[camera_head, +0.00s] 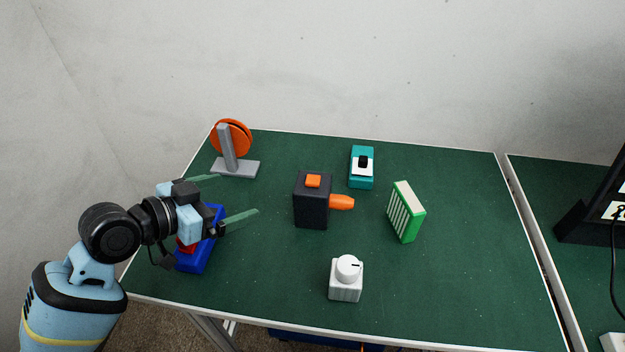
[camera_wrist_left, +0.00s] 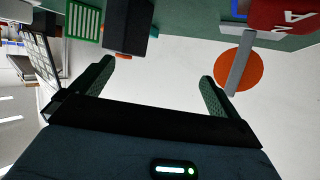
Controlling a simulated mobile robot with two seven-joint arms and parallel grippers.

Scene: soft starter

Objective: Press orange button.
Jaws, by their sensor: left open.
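The orange button (camera_head: 313,181) sits on top of a black box (camera_head: 311,208) near the middle of the green table. An orange peg-like part (camera_head: 342,202) sticks out of the box's right side. My left gripper (camera_head: 237,197) is open and empty, left of the black box and apart from it, with its fingers pointing right. In the left wrist view the black box (camera_wrist_left: 128,27) shows at the top, beyond the open fingers (camera_wrist_left: 155,80). My right gripper is not in view.
A blue box with a red part (camera_head: 198,255) lies under my left gripper. An orange disc on a grey stand (camera_head: 231,138) is behind it. A teal switch (camera_head: 361,168), a green slatted block (camera_head: 406,212) and a white knob box (camera_head: 346,279) surround the black box. The table's right side is clear.

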